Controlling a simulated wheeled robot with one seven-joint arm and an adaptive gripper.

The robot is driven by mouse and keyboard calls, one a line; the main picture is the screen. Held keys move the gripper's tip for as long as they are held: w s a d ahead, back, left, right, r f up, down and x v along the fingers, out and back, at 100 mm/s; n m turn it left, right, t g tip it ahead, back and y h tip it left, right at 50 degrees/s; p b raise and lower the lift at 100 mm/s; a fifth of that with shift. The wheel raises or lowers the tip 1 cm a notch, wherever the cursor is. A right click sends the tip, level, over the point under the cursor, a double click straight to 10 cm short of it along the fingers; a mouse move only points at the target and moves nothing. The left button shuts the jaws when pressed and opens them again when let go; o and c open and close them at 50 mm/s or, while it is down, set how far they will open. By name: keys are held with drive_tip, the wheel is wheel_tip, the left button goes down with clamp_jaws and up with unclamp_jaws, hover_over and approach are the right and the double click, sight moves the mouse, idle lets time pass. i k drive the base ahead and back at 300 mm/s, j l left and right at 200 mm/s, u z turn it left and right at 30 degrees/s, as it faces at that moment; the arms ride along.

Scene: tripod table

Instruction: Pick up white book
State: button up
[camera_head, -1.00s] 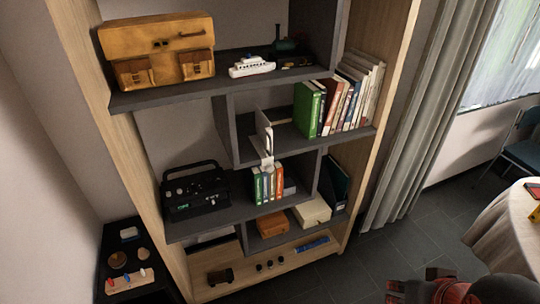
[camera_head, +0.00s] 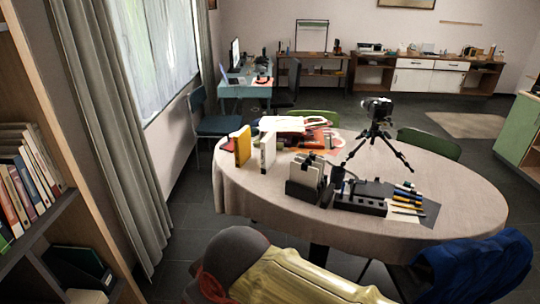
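A white book (camera_head: 268,152) stands upright on the round table (camera_head: 235,196), near its left side. A yellow book (camera_head: 243,147) stands just to its left. A dark holder (camera_head: 304,187) with pale upright items stands to its right.
A camera on a tripod (camera_head: 377,128) stands at the table's middle. A black organizer (camera_head: 361,198) and several pens lie to the right. A blue-draped chair (camera_head: 474,265) stands at front right. The bookshelf (camera_head: 60,215) edges the left. Floor is clear left of the table.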

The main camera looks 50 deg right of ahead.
sight(268, 145)
drive_tip(key=z, duration=1.5)
